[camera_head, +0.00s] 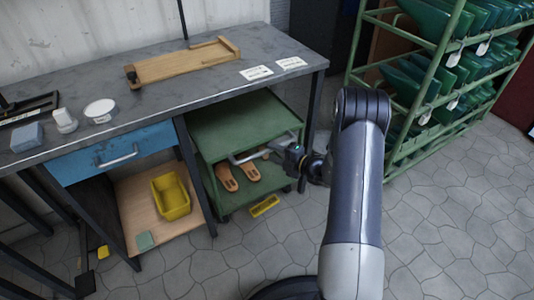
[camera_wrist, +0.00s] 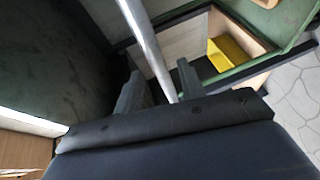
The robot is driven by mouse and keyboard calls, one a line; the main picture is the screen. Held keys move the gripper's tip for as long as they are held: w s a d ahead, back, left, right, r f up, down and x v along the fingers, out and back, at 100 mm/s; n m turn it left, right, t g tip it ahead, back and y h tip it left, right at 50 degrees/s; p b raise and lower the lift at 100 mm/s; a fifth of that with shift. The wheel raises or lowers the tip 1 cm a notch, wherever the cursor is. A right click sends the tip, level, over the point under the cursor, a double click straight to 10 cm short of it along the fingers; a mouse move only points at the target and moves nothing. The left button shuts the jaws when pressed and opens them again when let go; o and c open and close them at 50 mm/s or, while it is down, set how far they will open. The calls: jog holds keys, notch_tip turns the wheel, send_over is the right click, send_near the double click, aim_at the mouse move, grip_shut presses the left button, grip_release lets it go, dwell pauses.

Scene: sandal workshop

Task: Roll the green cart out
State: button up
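The green cart (camera_head: 232,125) stands under the right part of the workbench, with a flat top and a lower shelf. A grey metal handle (camera_head: 250,155) sticks out at its front right. My gripper (camera_head: 281,148) is at the right end of this handle. In the wrist view the handle bar (camera_wrist: 146,42) runs down between the two fingers of my gripper (camera_wrist: 159,88). A gap shows between the bar and the left finger, so the gripper looks open around it. Two brown soles (camera_head: 239,177) lie on the lower shelf. The cart's back is hidden under the bench.
The workbench (camera_head: 205,83) has a dark leg (camera_head: 313,110) right of the cart. A blue drawer (camera_head: 112,153) and a yellow bin (camera_head: 171,196) are to the left. A yellow plate (camera_head: 265,206) lies before the cart. A green rack (camera_head: 440,60) stands right; the floor in front is mostly clear.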

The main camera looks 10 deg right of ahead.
aim_at(269, 152)
jog(key=shift+b+x, duration=0.35)
jog(key=shift+x, duration=1.4)
grip_shut()
